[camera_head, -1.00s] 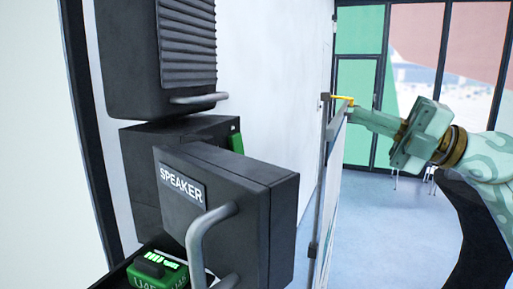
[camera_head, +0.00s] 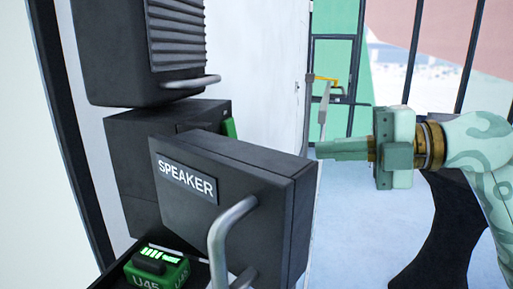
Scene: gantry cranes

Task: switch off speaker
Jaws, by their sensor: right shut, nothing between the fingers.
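A dark box front labelled SPEAKER (camera_head: 230,190) stands out from a black housing (camera_head: 135,150) on the wall, like an open door or drawer. It has a grey bar handle (camera_head: 222,235). A green part (camera_head: 229,128) shows just behind its top edge; most of it is hidden. My right gripper (camera_head: 322,151) is shut and empty. Its fingertips point left, close to the right edge of the speaker box in the picture; I cannot tell whether they touch. My left gripper is not in view.
Above is a dark ribbed unit (camera_head: 135,50) with its own grey handle. Below is a green block marked U45 (camera_head: 157,270) with lit bars, on a black tray. A yellow-and-grey door handle (camera_head: 321,80) shows behind my gripper. The floor at right is open.

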